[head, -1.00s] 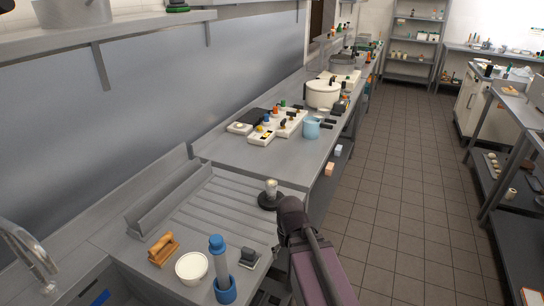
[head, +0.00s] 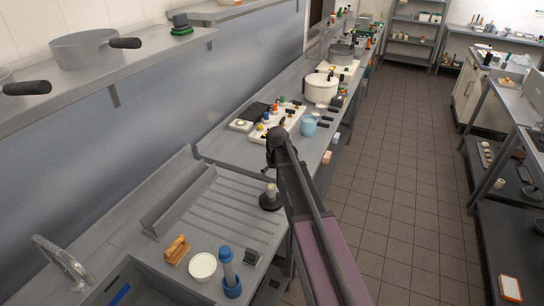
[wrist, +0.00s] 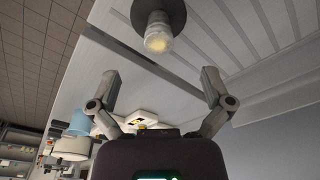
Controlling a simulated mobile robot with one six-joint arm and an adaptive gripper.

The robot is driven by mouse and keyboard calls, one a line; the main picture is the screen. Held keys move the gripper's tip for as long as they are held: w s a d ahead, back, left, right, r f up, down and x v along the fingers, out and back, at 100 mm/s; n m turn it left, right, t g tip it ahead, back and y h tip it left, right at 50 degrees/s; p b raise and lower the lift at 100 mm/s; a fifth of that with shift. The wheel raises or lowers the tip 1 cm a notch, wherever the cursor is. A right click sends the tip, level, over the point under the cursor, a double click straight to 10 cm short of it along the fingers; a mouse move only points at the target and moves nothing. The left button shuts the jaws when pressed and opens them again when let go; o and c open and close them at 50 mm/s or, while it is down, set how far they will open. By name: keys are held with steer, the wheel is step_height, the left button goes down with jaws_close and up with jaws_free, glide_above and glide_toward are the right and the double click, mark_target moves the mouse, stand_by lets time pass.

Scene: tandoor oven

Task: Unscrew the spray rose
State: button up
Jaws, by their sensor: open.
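A small pale, rounded fitting with a yellowish end (wrist: 158,38), which looks like the spray rose, stands on a dark round base (wrist: 137,13). In the head view the fitting (head: 270,188) and its dark base (head: 270,203) stand upright at the right end of the grooved drainboard (head: 205,215). My gripper (wrist: 161,77) is open and empty in the wrist view, with its fingers spread wide. The fitting lies beyond the fingertips, roughly centred between them and apart from them. In the head view my arm's end hides most of the gripper.
A light-blue mug (head: 308,125) and white pot (head: 320,88) stand on the counter behind.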

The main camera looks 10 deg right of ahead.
mark_target(271, 186)
steer(key=w+r, duration=0.1)
steer(key=w+r+p, duration=0.1)
steer(key=shift+w, duration=0.35)
steer(key=shift+f, duration=0.25)
steer(key=f+b, duration=0.4)
steer(key=w+f+b, duration=0.1)
steer(key=f+b, duration=0.3)
steer(key=b, duration=0.1)
steer(key=w+f+b, duration=0.1)
steer(key=f+b, duration=0.3)
steer(key=f, duration=0.1)
steer(key=shift+a+f+b, duration=0.1)
steer(key=shift+b, duration=0.25)
stand_by(0.4)
